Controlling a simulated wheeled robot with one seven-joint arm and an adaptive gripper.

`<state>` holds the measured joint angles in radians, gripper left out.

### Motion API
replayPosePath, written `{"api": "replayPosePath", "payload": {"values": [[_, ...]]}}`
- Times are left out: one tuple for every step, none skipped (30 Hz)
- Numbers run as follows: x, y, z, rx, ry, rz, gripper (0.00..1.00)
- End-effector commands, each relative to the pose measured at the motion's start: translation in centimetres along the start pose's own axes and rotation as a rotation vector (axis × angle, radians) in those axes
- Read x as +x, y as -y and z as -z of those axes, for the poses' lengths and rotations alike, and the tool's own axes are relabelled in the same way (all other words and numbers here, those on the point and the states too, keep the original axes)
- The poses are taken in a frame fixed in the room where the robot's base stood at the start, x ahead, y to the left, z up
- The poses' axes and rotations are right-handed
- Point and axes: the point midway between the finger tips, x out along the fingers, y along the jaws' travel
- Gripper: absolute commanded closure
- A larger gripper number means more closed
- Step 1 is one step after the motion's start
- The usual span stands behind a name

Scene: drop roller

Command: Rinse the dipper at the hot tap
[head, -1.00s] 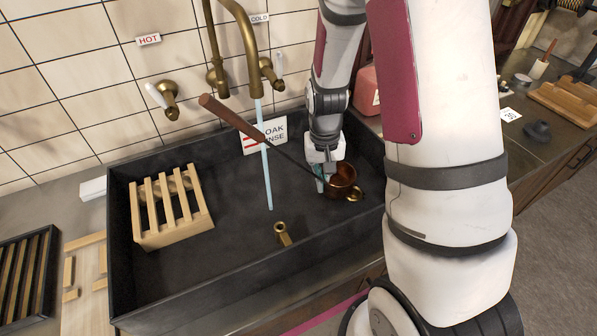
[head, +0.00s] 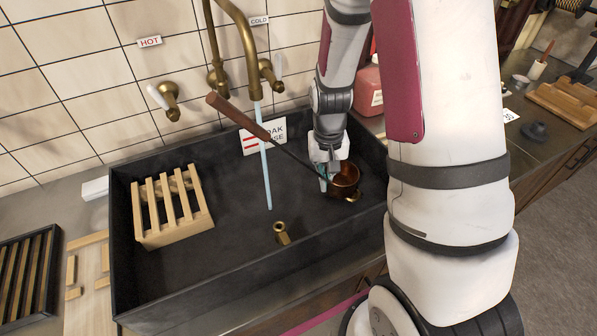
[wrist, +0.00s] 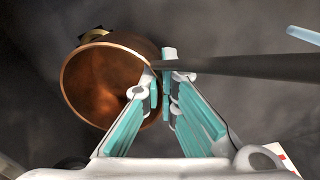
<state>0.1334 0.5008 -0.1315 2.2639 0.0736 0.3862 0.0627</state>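The copper dipper has a round cup (head: 346,179) low over the right part of the dark sink and a long dark handle with a brown wooden end (head: 238,114), rising to the upper left. My gripper (head: 325,178) is shut on the handle close to the cup. In the wrist view, my teal fingers (wrist: 167,82) meet around the handle (wrist: 245,66), beside the open cup (wrist: 105,82). The brass spout (head: 255,70) pours a pale stream (head: 266,165), well left of the cup. The hot tap (head: 166,99) is on the wall, left of the spout, under a HOT label.
A wooden slatted rack (head: 173,207) stands in the left of the sink (head: 225,280). A brass upright fitting (head: 282,233) is at its front middle. The cold tap (head: 271,74) is right of the spout. A soak/rinse sign (head: 263,134) leans at the back. A pink container (head: 368,90) stands behind.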

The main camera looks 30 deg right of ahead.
Motion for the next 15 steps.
{"api": "replayPosePath", "payload": {"values": [[-0.6,-0.4,-0.3,0.001,-0.001,0.000,1.00],[-0.7,-0.6,-0.5,0.000,-0.001,0.000,1.00],[-0.9,-0.8,-0.6,0.000,-0.001,0.000,1.00],[-1.1,-1.0,-0.7,0.000,-0.001,0.000,1.00],[-1.2,-1.2,-0.8,0.000,-0.001,0.000,1.00],[-1.4,-1.5,-0.9,0.001,-0.001,0.000,1.00],[-1.6,-1.7,-1.1,0.001,-0.001,0.000,1.00],[-1.8,-1.8,-1.2,0.001,-0.001,0.000,1.00],[-2.0,-2.1,-1.3,0.001,-0.001,0.000,1.00],[-2.1,-2.2,-1.4,0.000,-0.001,0.000,1.00],[-2.3,-2.4,-1.5,0.000,-0.001,0.000,1.00],[-2.5,-2.7,-1.6,0.000,-0.001,0.000,1.00],[-2.6,-2.9,-1.7,0.000,-0.001,0.000,1.00],[-2.8,-3.0,-1.8,0.000,-0.001,0.000,1.00],[-2.9,-3.2,-1.9,0.000,-0.001,0.000,1.00]]}}
